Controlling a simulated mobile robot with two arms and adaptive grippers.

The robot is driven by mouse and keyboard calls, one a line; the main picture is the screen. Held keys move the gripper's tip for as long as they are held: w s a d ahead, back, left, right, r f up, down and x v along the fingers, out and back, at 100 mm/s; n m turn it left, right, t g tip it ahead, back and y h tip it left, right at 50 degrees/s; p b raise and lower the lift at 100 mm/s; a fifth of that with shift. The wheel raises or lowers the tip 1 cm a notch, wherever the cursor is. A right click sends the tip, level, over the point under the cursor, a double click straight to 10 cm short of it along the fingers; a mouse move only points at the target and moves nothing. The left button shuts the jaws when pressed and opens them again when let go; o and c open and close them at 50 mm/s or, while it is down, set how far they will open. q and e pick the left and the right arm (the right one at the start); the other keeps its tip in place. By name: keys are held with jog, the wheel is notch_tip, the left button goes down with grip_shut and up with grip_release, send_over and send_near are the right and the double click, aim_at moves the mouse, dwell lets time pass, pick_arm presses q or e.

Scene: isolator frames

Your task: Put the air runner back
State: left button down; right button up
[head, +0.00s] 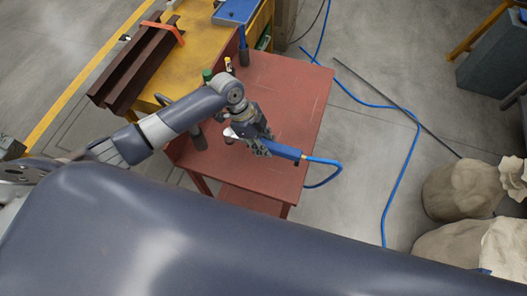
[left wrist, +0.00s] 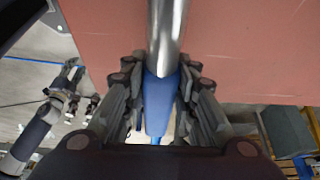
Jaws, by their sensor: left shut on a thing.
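The air runner is a blue-handled tool with a bare metal barrel. Its blue body (head: 284,151) shows in the head view over the red table (head: 290,88), with a blue hose at its right end. My left gripper (head: 262,146) is shut around it. In the left wrist view the blue handle (left wrist: 160,100) lies between both fingers, and the metal barrel (left wrist: 167,28) runs up over the red top. A second grey arm, apparently my right one, shows at the left of that view; its gripper (left wrist: 68,82) is too small to read.
Dark holders stand along the table's left side, one (head: 198,138) near my left forearm. Brown steel beams (head: 140,62) lie on the yellow bench. Sacks (head: 462,190) stand right.

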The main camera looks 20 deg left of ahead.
pick_arm(q)
jog(key=shift+f+b, duration=1.6)
jog(key=shift+b, duration=0.05)
jog(key=shift+f, duration=0.15)
jog(key=c, duration=1.3)
grip_release()
jog(key=shift+s, duration=0.1)
jog(key=shift+r, duration=0.2)
jog(key=b+v, duration=0.1)
jog(key=v, duration=1)
jog(key=shift+a+r, duration=0.25)
jog(key=shift+r, duration=0.1)
jog(key=shift+s+f, duration=0.1)
